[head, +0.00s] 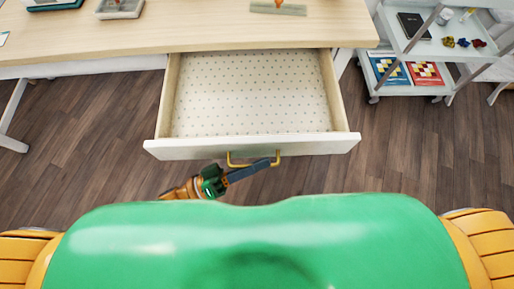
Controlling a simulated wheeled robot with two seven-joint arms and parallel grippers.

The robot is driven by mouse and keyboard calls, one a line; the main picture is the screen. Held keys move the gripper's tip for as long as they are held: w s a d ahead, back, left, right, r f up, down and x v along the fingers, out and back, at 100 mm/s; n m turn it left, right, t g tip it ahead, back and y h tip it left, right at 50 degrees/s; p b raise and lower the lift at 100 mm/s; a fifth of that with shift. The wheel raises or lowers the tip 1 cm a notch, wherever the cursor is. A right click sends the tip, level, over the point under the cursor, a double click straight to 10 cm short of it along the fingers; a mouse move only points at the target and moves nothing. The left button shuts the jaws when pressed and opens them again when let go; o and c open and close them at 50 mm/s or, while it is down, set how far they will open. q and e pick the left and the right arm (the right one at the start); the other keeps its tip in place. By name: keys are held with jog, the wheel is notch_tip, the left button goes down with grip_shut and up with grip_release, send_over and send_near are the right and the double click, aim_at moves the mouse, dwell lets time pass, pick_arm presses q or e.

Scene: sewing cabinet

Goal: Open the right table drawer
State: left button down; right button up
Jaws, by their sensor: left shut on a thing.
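The right table drawer (250,95) is pulled well out from under the wooden table top (200,33). Its inside is lined with a dotted pattern and looks empty. Its white front (315,145) carries a yellow handle (234,163). My left gripper (274,159) reaches in from the lower left and is shut on the handle. The fingertips are small here and partly hide the handle. My right gripper is not in view.
A white shelf cart (415,45) with books and small items stands at the right. Several small objects lie on the table top, including a grey-green block (278,9). The wooden floor (105,120) is clear on both sides of the drawer.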

pick_arm(q)
jog(key=c, duration=0.9)
grip_release()
jog(key=shift+c, duration=0.2)
jog(key=b+v, duration=0.1)
jog(key=v, duration=0.6)
jog(key=shift+a, duration=0.1)
